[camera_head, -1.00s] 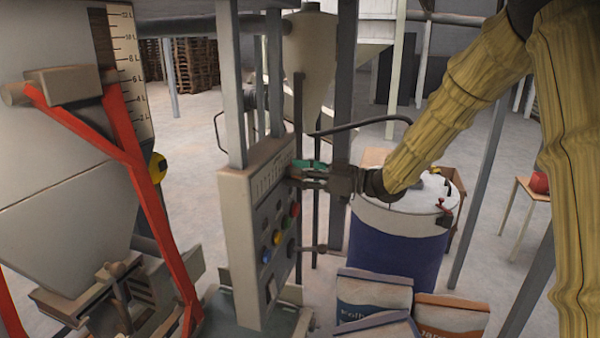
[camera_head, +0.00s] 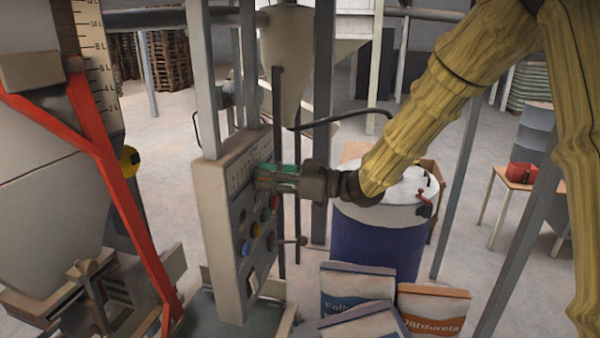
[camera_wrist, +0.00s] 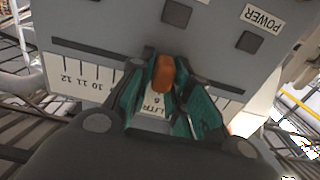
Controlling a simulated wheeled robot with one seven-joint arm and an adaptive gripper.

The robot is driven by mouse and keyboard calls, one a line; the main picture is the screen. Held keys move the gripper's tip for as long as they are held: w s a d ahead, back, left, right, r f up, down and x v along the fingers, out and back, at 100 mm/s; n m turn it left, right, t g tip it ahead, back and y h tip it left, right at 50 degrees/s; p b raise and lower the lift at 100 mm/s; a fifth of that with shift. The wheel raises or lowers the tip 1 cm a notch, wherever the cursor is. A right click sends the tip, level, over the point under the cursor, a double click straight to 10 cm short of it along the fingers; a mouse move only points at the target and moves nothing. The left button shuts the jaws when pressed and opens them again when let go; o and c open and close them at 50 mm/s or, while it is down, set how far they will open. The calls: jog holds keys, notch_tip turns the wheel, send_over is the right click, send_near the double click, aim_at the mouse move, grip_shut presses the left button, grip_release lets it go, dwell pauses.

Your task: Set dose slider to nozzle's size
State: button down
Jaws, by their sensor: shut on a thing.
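The grey control panel (camera_head: 215,225) stands upright left of centre in the head view, with a dose scale near its top. My gripper (camera_head: 264,176) is at this scale, its green fingertips at the panel's face. In the wrist view, my gripper (camera_wrist: 165,95) has its green fingers closed around the orange slider knob (camera_wrist: 163,70). The dose scale (camera_wrist: 85,72) appears upside down there, with marks 10 to 12 left of the fingers and a 6 visible between them. The fingers hide part of the scale, so the exact setting cannot be read. I cannot make out a nozzle size.
Coloured buttons (camera_head: 256,230) and a lever (camera_head: 290,241) sit below my gripper. A blue drum (camera_head: 370,245) stands behind my forearm, with printed sacks (camera_head: 357,285) in front. A red-braced hopper (camera_head: 40,190) fills the left. Grey posts (camera_head: 325,120) stand close behind the panel.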

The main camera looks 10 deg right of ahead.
jog(key=shift+s+a, duration=0.2)
jog(key=shift+s, duration=0.15)
jog(key=c, duration=1.4)
grip_release()
jog(key=v, duration=1.2)
